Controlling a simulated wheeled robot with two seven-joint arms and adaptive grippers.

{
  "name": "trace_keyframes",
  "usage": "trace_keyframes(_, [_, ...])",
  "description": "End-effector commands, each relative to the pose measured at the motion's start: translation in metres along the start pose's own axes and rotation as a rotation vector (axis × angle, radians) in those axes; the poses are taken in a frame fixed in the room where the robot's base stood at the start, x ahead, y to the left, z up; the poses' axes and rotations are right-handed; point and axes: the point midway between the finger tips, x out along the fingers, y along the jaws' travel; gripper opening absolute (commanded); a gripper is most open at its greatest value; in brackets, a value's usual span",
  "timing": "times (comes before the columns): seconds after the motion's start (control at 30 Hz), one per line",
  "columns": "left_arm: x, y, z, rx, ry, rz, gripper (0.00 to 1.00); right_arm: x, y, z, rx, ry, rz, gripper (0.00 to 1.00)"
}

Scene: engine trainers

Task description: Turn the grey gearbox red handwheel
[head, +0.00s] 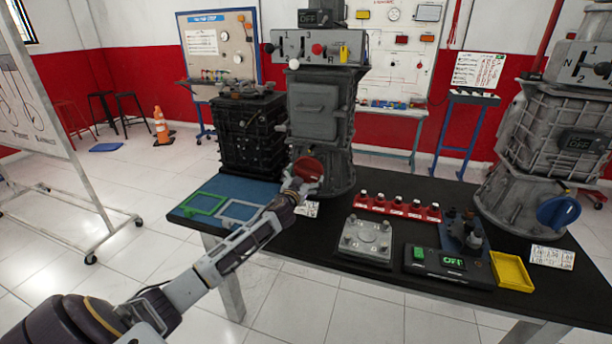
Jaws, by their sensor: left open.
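The grey gearbox (326,113) stands upright at the back of the black table. Its red handwheel (308,168) sits low on its front side. My left gripper (302,187) is at the lower front of the handwheel, with its fingers open. The gripper covers part of the wheel's lower edge, and I cannot tell whether the fingers touch it. My right gripper is not in view.
A second gearbox with a blue handwheel (558,212) stands at the right. A black crate-like block (250,135) is left of the grey gearbox. A red rack (397,206), a grey plate (365,240), a switch box (447,262) and a yellow tray (511,271) occupy the table's front right.

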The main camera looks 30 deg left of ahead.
Motion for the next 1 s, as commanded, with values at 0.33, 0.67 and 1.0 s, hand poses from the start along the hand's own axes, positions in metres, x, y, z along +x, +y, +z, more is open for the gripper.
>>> trace_keyframes(0.33, [0.014, 0.0, 0.0, 0.001, 0.001, 0.0, 1.0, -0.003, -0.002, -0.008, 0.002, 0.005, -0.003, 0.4])
trace_keyframes(0.67, [0.014, 0.0, -0.001, 0.0, 0.001, 0.0, 1.0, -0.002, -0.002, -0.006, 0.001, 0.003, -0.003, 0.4])
trace_keyframes(1.0, [0.014, -0.001, -0.001, 0.001, 0.001, 0.0, 0.67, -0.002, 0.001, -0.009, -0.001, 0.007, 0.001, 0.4])
